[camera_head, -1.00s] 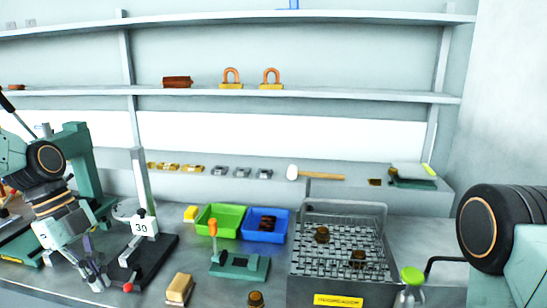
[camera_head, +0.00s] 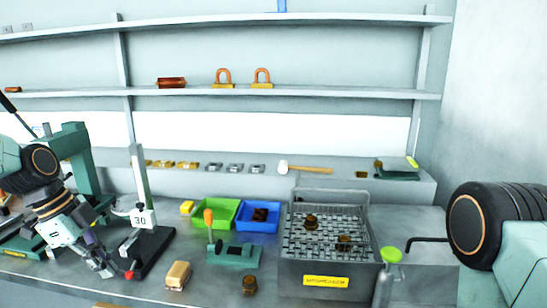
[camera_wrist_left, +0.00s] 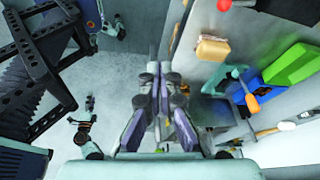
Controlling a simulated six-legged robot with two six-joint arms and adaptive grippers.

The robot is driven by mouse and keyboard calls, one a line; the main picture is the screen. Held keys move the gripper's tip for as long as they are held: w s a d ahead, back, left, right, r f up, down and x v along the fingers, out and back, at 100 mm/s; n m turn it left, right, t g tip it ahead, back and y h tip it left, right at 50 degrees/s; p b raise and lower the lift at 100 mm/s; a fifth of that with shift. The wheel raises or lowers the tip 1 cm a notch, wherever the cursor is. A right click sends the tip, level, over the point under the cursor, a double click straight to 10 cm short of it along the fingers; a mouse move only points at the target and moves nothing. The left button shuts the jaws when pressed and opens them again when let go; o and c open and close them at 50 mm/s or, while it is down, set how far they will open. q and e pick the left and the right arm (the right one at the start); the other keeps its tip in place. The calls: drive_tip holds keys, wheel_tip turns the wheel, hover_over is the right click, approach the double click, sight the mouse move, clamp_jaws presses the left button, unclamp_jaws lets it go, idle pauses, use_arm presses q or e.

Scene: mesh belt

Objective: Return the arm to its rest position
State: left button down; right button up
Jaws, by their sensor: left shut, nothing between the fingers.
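My left gripper (camera_head: 103,268) is at the left of the head view, low beside the black base of the stand marked 30 (camera_head: 143,219). Its fingers are shut with nothing between them. In the left wrist view the closed gripper (camera_wrist_left: 160,82) points past the bench edge, with floor on its left and bench on its right. My right arm's dark rounded link (camera_head: 490,226) shows at the right edge of the head view; the right gripper is out of view.
A mesh belt unit (camera_head: 325,278) holds brown parts. A green bin (camera_head: 228,228), a blue bin (camera_head: 270,228), a green fixture with an orange handle (camera_head: 233,256), a tan block (camera_head: 178,275) and a green-capped bottle (camera_head: 388,275) stand around it. Shelves line the wall.

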use_arm(q)
drive_tip(key=w+d+f+n+t, duration=0.3)
drive_tip(key=w+f+n, duration=0.1)
drive_tip(key=n, duration=0.3)
drive_tip(key=s+d+f+n+t+y+b, duration=0.1)
drive_tip(key=s+d+f+n+y+b, duration=0.25)
drive_tip(key=f+n, duration=0.7)
drive_tip(key=s+d+f+g+b, duration=0.2)
drive_tip(key=s+d+f+b, duration=0.1)
drive_tip(key=s+f, duration=0.8)
drive_tip(key=s+d+f+g+b, duration=0.2)
drive_tip(key=s+f, duration=1)
drive_tip(key=s, duration=0.7)
drive_tip(key=shift+d+f+m+g+b, duration=0.2)
drive_tip(key=shift+d+m+g+b, duration=0.2)
drive_tip(key=shift+g+b, duration=0.2)
